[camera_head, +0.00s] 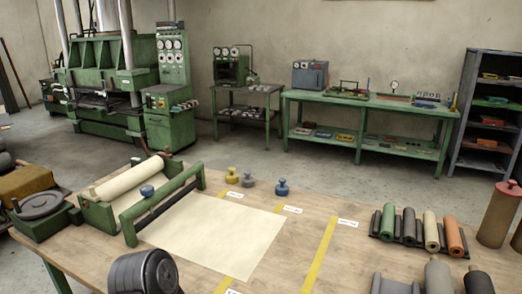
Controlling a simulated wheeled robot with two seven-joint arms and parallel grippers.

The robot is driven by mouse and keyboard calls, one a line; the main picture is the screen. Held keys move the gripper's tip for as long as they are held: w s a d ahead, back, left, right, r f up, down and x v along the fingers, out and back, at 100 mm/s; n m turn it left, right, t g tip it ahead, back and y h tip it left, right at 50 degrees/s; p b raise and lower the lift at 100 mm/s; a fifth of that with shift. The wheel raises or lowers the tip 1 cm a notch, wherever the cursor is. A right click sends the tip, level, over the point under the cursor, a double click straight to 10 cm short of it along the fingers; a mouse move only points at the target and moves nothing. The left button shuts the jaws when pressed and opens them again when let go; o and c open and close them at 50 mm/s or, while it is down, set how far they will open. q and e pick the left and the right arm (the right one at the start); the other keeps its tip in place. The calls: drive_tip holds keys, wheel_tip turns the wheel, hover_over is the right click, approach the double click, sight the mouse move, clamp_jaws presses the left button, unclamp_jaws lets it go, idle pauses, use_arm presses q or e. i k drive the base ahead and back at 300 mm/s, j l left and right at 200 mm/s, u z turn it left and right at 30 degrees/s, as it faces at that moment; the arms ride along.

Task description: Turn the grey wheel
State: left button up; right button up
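The grey wheel (40,205) lies flat on a green block at the left end of the table, beside the roll stand. A small upright knob or handle (15,203) shows at its left rim. A cream roll (130,178) rests in the green stand (100,215) just right of the wheel. A cream sheet (213,235) lies flat on the table, on the right side of a green crossbar frame (165,200). Neither of my grippers shows in this view, and nothing touches the wheel.
A brown block (25,182) sits close behind the wheel. Blue (282,187) and yellow (232,175) knobbed weights stand behind the sheet. Yellow strips (320,257) cross the table (365,260). Several coloured rolls (430,230) lie at right. A dark rounded body fills the bottom left.

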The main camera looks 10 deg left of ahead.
sight(38, 204)
drive_tip(key=j+z, duration=0.1)
drive_tip(key=j, duration=0.8)
drive_tip(key=j+z, duration=0.1)
drive_tip(key=j, duration=0.75)
drive_tip(key=k+j+z, duration=0.1)
drive_tip(key=j, duration=0.75)
drive_tip(key=k+j+z, duration=0.1)
drive_tip(key=j, duration=0.8)
drive_tip(key=k+j, duration=0.1)
drive_tip(key=j, duration=0.6)
drive_tip(key=k+j, duration=0.1)
drive_tip(key=j, duration=0.65)
